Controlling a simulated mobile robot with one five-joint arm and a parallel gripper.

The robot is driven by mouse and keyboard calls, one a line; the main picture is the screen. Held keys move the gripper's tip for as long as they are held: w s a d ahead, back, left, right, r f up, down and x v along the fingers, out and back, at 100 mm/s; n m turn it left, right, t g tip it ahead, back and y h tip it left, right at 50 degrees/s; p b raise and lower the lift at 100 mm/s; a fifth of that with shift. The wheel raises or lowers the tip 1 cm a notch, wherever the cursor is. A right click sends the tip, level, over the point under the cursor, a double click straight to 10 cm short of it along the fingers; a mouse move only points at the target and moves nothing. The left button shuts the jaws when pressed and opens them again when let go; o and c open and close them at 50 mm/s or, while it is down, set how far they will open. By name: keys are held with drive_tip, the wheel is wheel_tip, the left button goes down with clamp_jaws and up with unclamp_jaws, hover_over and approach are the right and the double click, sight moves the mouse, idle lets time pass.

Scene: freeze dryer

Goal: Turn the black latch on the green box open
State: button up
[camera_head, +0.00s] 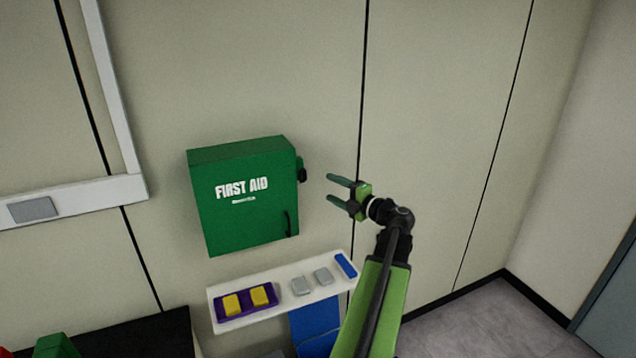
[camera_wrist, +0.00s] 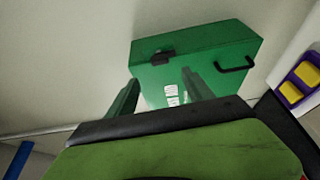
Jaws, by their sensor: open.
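The green first aid box (camera_head: 243,200) is mounted on the wall, with its door shut. Its black latch (camera_head: 302,170) sits on the box's right side near the top. A black handle (camera_head: 288,222) is low on the front. My gripper (camera_head: 333,190) is open and empty, to the right of the latch and apart from it. In the wrist view the green box (camera_wrist: 205,58) lies beyond the fingers (camera_wrist: 160,92), and the black latch (camera_wrist: 162,57) shows above and between them. The handle (camera_wrist: 236,65) is to its right.
A white shelf (camera_head: 325,276) below the box carries a purple tray with yellow blocks (camera_head: 247,301), grey pieces and a blue piece. A dark surface (camera_head: 125,335) is at the lower left. The wall right of my gripper is clear.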

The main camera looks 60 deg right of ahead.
drive_tip(key=v, duration=0.6)
drive_tip(key=shift+s, duration=0.15)
